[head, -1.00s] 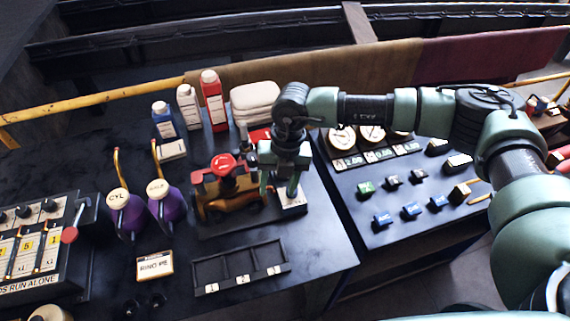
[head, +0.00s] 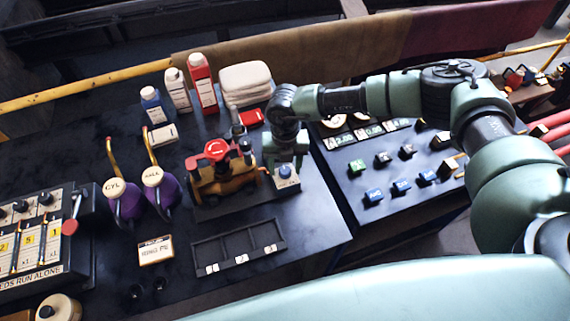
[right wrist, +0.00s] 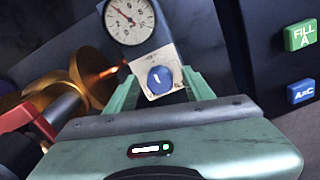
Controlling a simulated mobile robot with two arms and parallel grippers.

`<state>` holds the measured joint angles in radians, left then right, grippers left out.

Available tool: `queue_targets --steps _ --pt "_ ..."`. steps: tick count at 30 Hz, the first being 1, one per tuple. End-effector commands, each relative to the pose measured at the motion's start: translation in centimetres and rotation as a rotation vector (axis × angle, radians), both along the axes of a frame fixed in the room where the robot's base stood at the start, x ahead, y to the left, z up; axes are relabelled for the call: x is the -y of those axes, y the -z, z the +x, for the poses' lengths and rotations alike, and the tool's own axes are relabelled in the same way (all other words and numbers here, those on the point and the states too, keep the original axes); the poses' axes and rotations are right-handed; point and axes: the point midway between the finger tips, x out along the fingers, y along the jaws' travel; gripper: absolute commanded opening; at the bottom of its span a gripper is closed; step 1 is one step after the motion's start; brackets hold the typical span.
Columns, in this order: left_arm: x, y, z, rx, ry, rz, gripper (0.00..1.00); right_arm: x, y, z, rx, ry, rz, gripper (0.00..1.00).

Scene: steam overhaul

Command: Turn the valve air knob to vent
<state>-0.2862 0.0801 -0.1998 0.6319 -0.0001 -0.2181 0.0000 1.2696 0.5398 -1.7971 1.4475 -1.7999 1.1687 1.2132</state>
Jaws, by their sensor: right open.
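The valve air knob is a small round blue knob (head: 285,171) with a white mark, on a small white-topped block beside the brass and red valve (head: 222,180). In the right wrist view the blue knob (right wrist: 160,79) sits on its pale plate below a round gauge (right wrist: 130,20). My right gripper (head: 285,158) is just behind and above the knob. Its green fingers are open and show on either side of the knob's block in the right wrist view; contact cannot be told. The plate's lettering is too small to read. My left gripper is not in view.
A panel with green, black and blue buttons (head: 373,195) stands right of the knob. Purple oil cans (head: 125,200) and bottles (head: 203,85) stand to the left. A three-slot tray (head: 238,247) lies in front. White cloths (head: 245,82) are stacked behind.

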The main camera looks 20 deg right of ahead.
Motion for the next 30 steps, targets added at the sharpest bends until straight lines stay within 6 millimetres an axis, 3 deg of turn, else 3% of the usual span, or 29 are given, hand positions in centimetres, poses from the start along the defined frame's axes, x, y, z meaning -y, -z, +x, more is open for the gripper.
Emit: queue_targets --steps 2,3,8,9,20,30 --pt "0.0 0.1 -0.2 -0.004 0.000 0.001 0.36 0.0 0.0 0.0 0.000 0.000 0.000 0.52" --pt "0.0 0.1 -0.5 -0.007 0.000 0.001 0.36 0.0 0.0 0.0 0.000 0.000 0.000 0.47" --pt "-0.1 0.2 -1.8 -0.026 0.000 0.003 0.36 0.0 0.0 0.0 0.000 0.000 0.000 0.02" --pt "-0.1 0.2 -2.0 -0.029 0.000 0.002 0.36 0.0 0.0 0.0 0.000 0.000 0.000 0.00" --pt "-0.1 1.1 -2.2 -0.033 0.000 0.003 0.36 0.0 0.2 0.0 0.000 -0.054 0.001 0.00" --pt "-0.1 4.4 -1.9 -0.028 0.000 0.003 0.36 -0.1 0.6 0.1 0.001 -0.299 0.001 0.00"
